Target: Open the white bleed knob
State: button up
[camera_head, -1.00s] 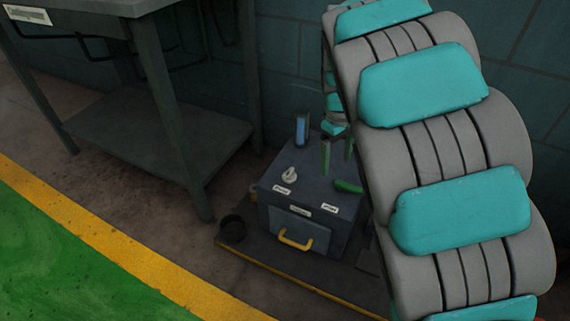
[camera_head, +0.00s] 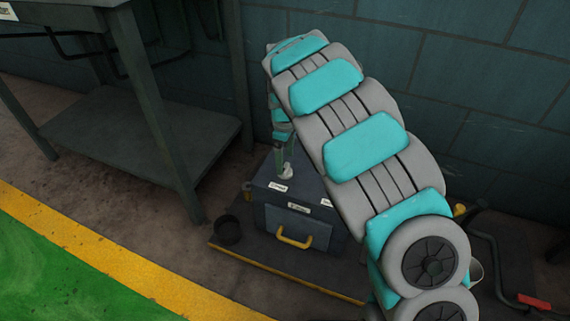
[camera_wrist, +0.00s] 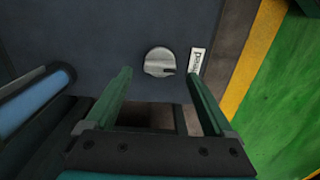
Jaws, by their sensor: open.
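The white bleed knob (camera_wrist: 159,62) is a round, pale knob with a raised grip and a dark mark, on top of the dark box (camera_wrist: 90,35). In the head view the knob (camera_head: 287,172) shows just below my gripper (camera_head: 284,155). In the wrist view my gripper (camera_wrist: 159,76) is open, its two green fingers apart. The knob appears between and slightly past the fingertips, with space on both sides. I cannot tell how far above the knob the fingertips are. My arm hides the right part of the box in the head view.
A white label (camera_wrist: 197,62) lies right of the knob. A blue cylinder (camera_wrist: 38,98) stands at the left in the wrist view. The box has a yellow handle (camera_head: 295,238) in front. A black cup (camera_head: 228,230) and a grey table (camera_head: 150,140) are left of it.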

aim_at(285, 170)
jog(key=shift+f, duration=1.4)
jog(key=shift+c, duration=0.3)
jog(key=c, duration=1.3)
